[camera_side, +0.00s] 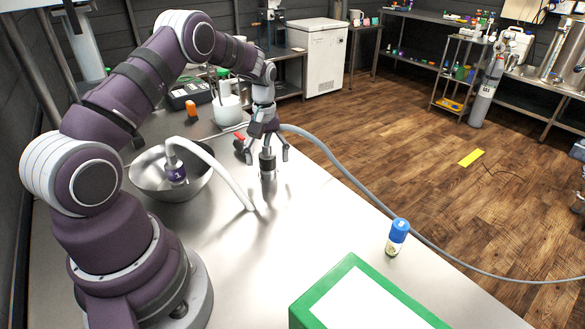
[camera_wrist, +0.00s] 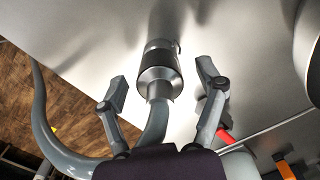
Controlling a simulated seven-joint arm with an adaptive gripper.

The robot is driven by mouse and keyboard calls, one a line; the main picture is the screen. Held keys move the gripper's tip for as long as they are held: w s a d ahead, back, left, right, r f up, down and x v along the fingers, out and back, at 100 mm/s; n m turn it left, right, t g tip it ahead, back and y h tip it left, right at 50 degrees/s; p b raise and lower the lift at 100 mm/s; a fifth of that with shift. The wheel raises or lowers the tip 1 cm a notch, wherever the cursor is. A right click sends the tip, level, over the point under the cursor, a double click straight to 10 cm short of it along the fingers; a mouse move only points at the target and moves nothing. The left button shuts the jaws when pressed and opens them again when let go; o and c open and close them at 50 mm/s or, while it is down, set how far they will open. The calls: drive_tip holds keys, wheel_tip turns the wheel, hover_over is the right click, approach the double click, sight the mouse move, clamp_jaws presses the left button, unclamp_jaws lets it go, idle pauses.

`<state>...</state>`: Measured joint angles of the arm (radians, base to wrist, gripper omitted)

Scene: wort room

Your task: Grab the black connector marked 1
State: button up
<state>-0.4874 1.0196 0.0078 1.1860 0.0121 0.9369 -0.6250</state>
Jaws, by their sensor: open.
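A black and silver connector (camera_side: 267,163) stands on the steel table, with a grey hose (camera_side: 334,160) running off to the right. In the wrist view the connector (camera_wrist: 160,70) shows in the middle, with the hose (camera_wrist: 155,125) at its near end. No mark 1 can be read on it. My gripper (camera_side: 267,150) is open, its fingers spread on either side of the connector's upper part. In the wrist view my gripper (camera_wrist: 161,78) shows clear gaps on both sides of the connector; neither finger appears to touch it.
A steel bowl (camera_side: 147,180) on the left holds a purple-labelled connector (camera_side: 176,174) on a white hose (camera_side: 228,180). A red-handled item (camera_side: 239,137) lies close behind my gripper. A blue-capped bottle (camera_side: 397,237) and green box (camera_side: 350,268) stand nearer. The table between is clear.

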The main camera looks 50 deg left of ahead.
drive_tip(key=shift+f, duration=0.2)
drive_tip(key=shift+c, duration=0.2)
clamp_jaws()
drive_tip(key=shift+r, duration=0.1)
